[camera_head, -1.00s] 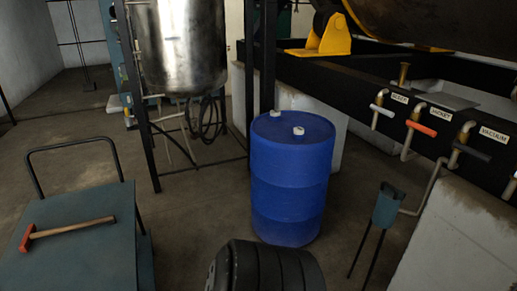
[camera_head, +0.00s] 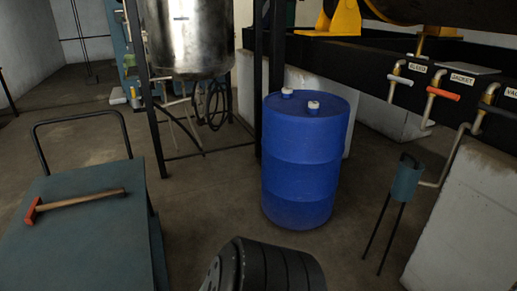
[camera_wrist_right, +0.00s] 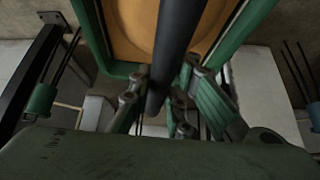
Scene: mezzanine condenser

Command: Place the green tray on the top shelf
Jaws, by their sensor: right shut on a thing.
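In the right wrist view, my right gripper (camera_wrist_right: 160,92) is shut on a black bar (camera_wrist_right: 178,45) that runs down between its fingers. Behind the bar is a green-rimmed piece (camera_wrist_right: 252,18) with a tan-orange inner face (camera_wrist_right: 132,25), which looks like the green tray; the bar appears to be its handle. Only part of it shows, and its far edge is out of frame. My left gripper is out of view. I cannot make out the top shelf.
A blue drum (camera_head: 303,165) stands ahead. A teal cart (camera_head: 95,245) with a hammer (camera_head: 80,201) is at left. A steel tank (camera_head: 187,35) stands behind on a black frame. Pipes with valves (camera_head: 442,94) and a teal stand (camera_head: 406,180) are at right. Bare floor (camera_head: 205,205) lies between cart and drum.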

